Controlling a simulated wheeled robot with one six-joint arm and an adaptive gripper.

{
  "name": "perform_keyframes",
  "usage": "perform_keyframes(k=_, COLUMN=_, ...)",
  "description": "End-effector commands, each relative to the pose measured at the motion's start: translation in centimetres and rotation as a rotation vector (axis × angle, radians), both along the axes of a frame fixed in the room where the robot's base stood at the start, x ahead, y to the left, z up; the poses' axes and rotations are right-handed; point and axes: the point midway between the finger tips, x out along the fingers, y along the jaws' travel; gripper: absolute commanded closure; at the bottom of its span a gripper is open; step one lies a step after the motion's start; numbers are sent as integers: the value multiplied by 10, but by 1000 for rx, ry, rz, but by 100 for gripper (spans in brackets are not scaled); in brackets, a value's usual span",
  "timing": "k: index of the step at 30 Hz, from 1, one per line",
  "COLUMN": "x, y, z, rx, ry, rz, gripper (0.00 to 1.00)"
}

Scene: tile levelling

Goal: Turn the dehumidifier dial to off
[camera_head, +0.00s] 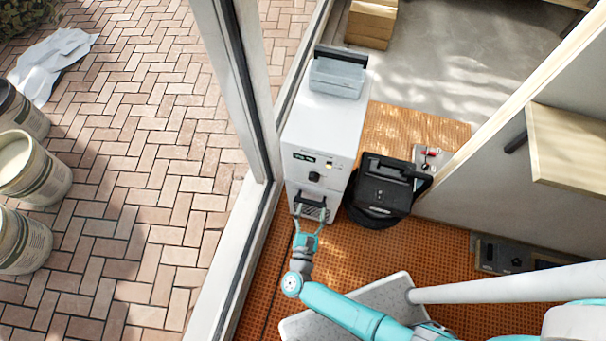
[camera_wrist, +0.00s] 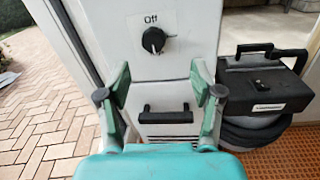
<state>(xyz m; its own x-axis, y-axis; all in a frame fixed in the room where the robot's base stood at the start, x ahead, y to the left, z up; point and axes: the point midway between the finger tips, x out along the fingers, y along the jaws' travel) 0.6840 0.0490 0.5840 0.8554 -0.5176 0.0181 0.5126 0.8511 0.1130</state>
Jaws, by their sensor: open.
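The dehumidifier (camera_head: 322,125) is a white cabinet standing by the window frame. Its round black dial (camera_head: 315,177) is on the front face, below a small dark display. In the wrist view the dial (camera_wrist: 153,40) sits under a label (camera_wrist: 151,21) reading "Off", and its pale pointer mark is too small to read surely. A black handle (camera_wrist: 164,113) is below the dial. My gripper (camera_wrist: 160,88) is open and empty, its two fingers spread in front of the dehumidifier, lower than the dial and not touching it. In the head view my gripper (camera_head: 310,215) is near the lower front.
A black vacuum-like case (camera_head: 382,188) stands close to the right of the dehumidifier. A grey bin (camera_head: 338,76) is on top of it. The window frame (camera_head: 255,100) runs close on the left. A wooden shelf (camera_head: 570,150) juts out at right. Orange matting (camera_head: 370,258) covers the floor.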

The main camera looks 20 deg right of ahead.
Motion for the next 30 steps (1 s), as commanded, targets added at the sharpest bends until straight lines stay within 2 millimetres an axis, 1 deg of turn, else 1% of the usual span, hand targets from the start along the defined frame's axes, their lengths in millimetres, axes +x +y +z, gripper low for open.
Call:
perform_keyframes(k=1, x=2, y=5, z=-4, rx=34, ry=-11, rz=-11, gripper=34)
perform_keyframes(k=3, x=4, y=7, z=-6, rx=64, ry=-22, rz=-25, gripper=34)
perform_keyframes(k=9, x=11, y=4, z=-8, rx=83, ry=-30, rz=-35, gripper=34)
perform_keyframes(k=14, x=25, y=-6, z=-7, rx=82, ry=-30, rz=-36, gripper=34)
perform_keyframes(k=30, x=83, y=-43, z=-7, rx=79, ry=-29, rz=-34, gripper=34)
